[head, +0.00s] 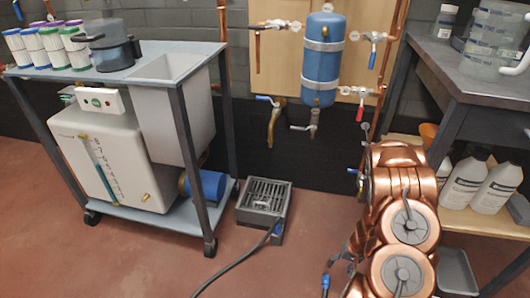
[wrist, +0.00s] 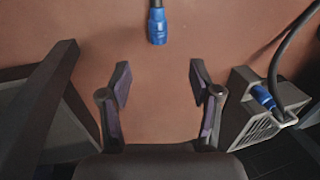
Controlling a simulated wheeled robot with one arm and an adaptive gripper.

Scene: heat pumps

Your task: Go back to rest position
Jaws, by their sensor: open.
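My gripper (wrist: 158,80) shows in the wrist view with its two dark fingers spread apart. Nothing is between them, and reddish floor shows behind. A blue connector (wrist: 157,27) on a dark cable is at the top of the wrist view, beyond the fingertips and apart from them. A blue connector (head: 325,284) also shows at the bottom of the head view, beside my copper-coloured arm. My arm is folded at the lower right of the head view. The fingers cannot be made out clearly there.
A grey vented box (head: 263,203) with a plugged cable sits on the floor; it also shows in the wrist view (wrist: 262,120). A wheeled cart (head: 208,150) stands at the left. A dark bench (head: 450,85) stands at the right. A blue tank (head: 322,75) and pipes are on the wall.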

